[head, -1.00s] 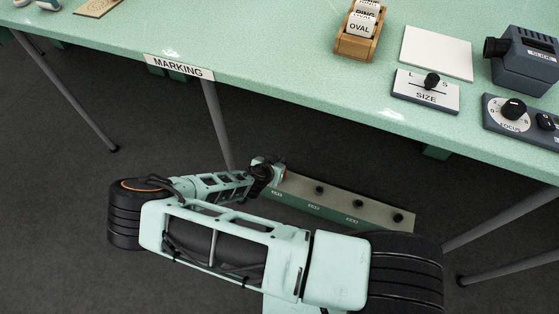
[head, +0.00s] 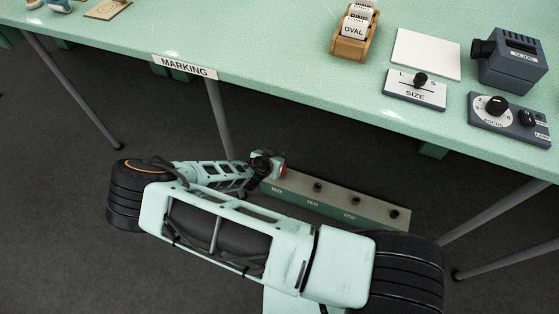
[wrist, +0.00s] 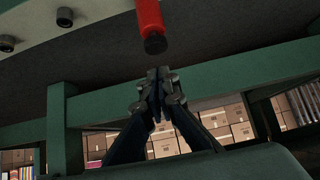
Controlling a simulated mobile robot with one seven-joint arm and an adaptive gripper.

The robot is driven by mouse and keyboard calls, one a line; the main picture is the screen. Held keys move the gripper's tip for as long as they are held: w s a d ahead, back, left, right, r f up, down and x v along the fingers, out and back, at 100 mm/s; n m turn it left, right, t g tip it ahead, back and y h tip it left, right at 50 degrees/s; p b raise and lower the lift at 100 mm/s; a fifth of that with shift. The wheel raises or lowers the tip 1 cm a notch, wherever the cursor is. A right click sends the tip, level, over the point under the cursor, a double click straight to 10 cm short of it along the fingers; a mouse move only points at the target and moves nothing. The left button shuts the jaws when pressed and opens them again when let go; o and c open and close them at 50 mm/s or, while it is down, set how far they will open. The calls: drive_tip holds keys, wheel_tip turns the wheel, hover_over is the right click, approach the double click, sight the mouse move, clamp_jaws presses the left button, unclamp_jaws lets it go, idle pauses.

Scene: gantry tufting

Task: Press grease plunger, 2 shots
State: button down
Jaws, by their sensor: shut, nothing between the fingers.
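In the wrist view a red cylinder with a black end (wrist: 150,20) hangs down from the top edge; it looks like the grease plunger, though its upper part is cut off. My gripper (wrist: 158,76) is shut and empty, its tips just below the black end, with a small gap in the picture. I cannot judge the depth between them. In the head view my gripper is small and dark at the far end of my arm. A bit of red (head: 282,172) shows beside it, at the left end of a long low block (head: 335,198).
The block carries several black knobs (head: 317,187). The green table (head: 270,90) with the MARKING label (head: 184,66) spans above. A green frame bar (wrist: 225,78) crosses behind my gripper, with cardboard boxes (wrist: 235,125) beyond. Dark floor (head: 60,200) lies open at left.

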drive_tip(key=p+v, duration=0.2)
drive_tip(key=v, duration=0.6)
drive_tip(key=shift+a, duration=0.15)
idle(0.5)
